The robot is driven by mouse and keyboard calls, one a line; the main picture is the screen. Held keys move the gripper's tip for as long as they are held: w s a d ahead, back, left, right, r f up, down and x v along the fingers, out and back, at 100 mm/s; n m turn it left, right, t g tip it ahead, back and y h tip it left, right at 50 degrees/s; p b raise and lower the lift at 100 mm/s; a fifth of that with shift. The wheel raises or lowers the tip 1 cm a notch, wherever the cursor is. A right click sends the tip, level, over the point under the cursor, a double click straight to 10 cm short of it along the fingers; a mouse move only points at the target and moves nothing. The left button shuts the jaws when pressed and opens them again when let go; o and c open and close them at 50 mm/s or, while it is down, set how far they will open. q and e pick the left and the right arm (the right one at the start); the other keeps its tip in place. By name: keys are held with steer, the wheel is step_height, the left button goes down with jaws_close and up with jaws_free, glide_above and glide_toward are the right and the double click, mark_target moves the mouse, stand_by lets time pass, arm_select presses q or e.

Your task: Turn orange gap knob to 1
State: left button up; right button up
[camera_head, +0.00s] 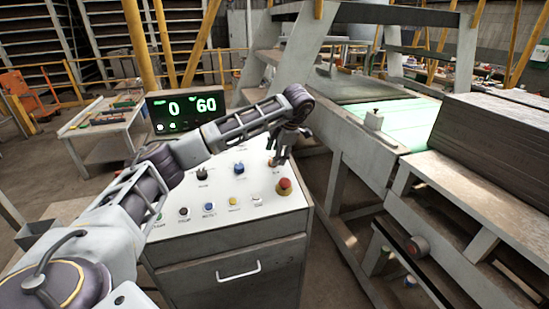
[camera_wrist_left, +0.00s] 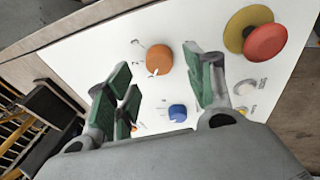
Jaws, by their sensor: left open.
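The orange gap knob (camera_wrist_left: 159,56) sits on the white panel in the left wrist view, with a white pointer mark on its lower edge and small printed marks around it. In the head view the orange knob (camera_head: 270,163) is partly hidden by my left gripper. My left gripper (camera_head: 279,160) points down at the panel. In the left wrist view its green-padded fingers (camera_wrist_left: 160,82) are spread open and empty, with the knob showing beyond and between the tips. The display (camera_head: 186,110) reads 0 and 60 in green. My right gripper is not in view.
A blue knob (camera_head: 239,169), a black knob (camera_head: 202,173) and a red emergency button on yellow (camera_head: 284,187) are on the same panel (camera_head: 215,187). Several small buttons line its front. A conveyor (camera_head: 400,122) with stacked grey boards (camera_head: 495,138) stands at the right.

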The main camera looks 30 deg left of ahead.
arm_select(q)
steer(key=w+v, duration=0.1)
steer(key=v, duration=0.7)
steer(key=shift+s+r, duration=0.25)
steer(key=shift+s, duration=0.3)
steer(key=shift+d, duration=0.1)
stand_by(0.4)
